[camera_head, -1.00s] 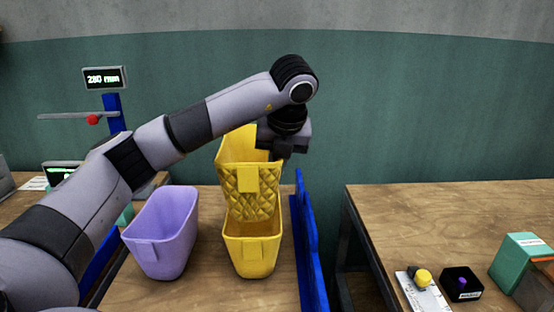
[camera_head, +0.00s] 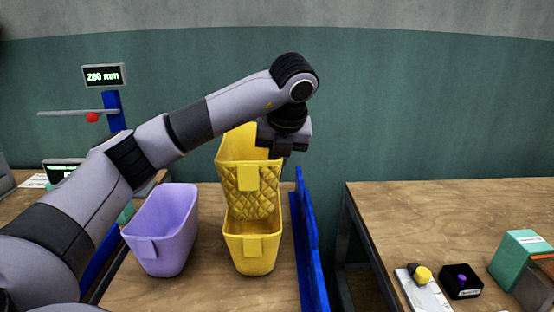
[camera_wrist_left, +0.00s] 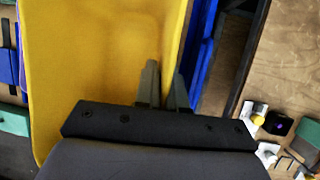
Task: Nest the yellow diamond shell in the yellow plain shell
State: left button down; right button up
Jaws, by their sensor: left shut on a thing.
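The yellow diamond shell (camera_head: 248,186), with a quilted lower wall and a plain upper rim, stands upright with its lower end inside the mouth of the yellow plain shell (camera_head: 252,252). Its upper part rises well above that mouth. The plain shell stands on the table. My left gripper (camera_head: 278,153) is at the right side of the diamond shell's rim. In the left wrist view its fingers (camera_wrist_left: 163,88) are shut on the yellow wall of the diamond shell (camera_wrist_left: 90,50). How deep the diamond shell sits inside is hidden. My right gripper is in neither view.
A purple shell (camera_head: 162,230) stands close on the left of the plain shell. A blue rail (camera_head: 309,240) runs along the right side. A second table (camera_head: 450,215) on the right holds a green box (camera_head: 517,255) and small button devices. A display reading 280 mm (camera_head: 103,76) stands at the back left.

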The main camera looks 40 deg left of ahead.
pick_arm(q)
jog(key=shift+f, duration=0.2)
jog(key=shift+f+b, duration=1.05)
jog(key=shift+f, duration=0.25)
jog(key=shift+f, duration=0.1)
jog(key=shift+f+b, duration=0.95)
jog(key=shift+f, duration=0.25)
jog(key=c, duration=1.1)
grip_release()
jog(key=shift+c, duration=0.2)
